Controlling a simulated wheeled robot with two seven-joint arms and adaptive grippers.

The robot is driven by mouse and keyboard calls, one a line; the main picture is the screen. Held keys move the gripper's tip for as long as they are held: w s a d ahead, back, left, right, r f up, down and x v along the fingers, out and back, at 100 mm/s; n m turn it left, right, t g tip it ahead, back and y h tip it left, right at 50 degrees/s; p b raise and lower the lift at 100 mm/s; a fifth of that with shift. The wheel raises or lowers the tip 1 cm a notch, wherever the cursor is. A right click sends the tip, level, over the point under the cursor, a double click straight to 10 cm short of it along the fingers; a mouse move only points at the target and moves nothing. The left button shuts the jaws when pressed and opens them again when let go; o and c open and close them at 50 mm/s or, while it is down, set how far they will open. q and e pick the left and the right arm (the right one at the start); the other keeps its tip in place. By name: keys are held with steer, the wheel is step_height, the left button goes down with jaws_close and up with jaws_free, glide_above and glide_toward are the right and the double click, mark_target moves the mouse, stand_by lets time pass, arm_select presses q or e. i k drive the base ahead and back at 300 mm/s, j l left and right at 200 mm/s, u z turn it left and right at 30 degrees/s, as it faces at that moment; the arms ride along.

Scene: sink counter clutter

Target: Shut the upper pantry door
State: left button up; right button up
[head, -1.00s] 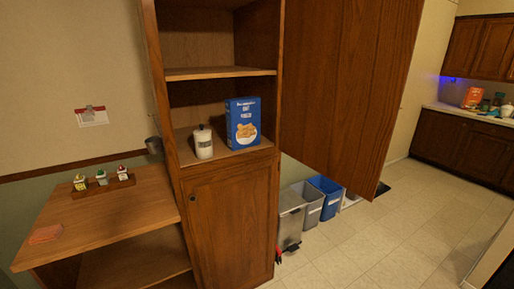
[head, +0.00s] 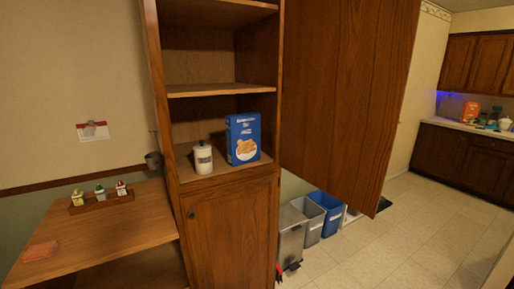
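The upper pantry door (head: 345,85) is a tall wooden panel standing wide open to the right of the pantry cabinet (head: 280,110). Its lower edge slants down to the right, above the bins. The open upper part of the cabinet shows shelves. A blue box (head: 243,139) and a white canister with a dark lid (head: 203,158) stand on the bottom one. The lower pantry door (head: 228,236) is shut and has a dark knob (head: 191,215). Neither of my grippers shows in the head view.
Grey and blue bins (head: 318,213) stand on the floor below the open door. A wooden side table (head: 110,232) at left holds a small rack (head: 102,200) with bottles and a pink cloth (head: 40,251). The tiled floor (head: 405,245) at right is clear.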

mark_target(346, 63)
steer(key=i+l+u, duration=0.5)
steer(key=l, duration=0.65)
steer(key=l+u, duration=0.45)
steer(key=l, duration=0.75)
steer(key=l+u, duration=0.5)
steer(key=l, duration=0.85)
